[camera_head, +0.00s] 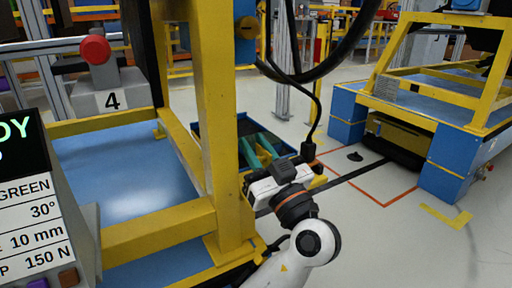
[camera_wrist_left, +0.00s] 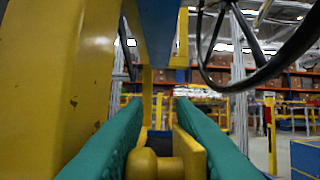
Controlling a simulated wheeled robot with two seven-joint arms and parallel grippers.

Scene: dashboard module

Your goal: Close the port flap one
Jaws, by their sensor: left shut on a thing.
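My left gripper (camera_head: 256,146), with green fingers, reaches in beside the yellow frame post in the head view. In the left wrist view its two fingers (camera_wrist_left: 160,125) stand on either side of a rounded yellow knob (camera_wrist_left: 145,164) and a thin yellow plate (camera_wrist_left: 190,152), and it is shut on the knob. The knob and plate may belong to port flap one, but I cannot tell for certain. In the head view my wrist and the post hide most of that area, so the flap's angle is unclear. My right gripper is not in view.
The yellow post (camera_head: 214,125) stands close left of my left arm; it also fills the left of the wrist view (camera_wrist_left: 60,80). A black cable (camera_head: 316,105) hangs near my wrist. A sign panel (camera_head: 30,205) is at left. Open floor (camera_head: 380,230) lies to the right.

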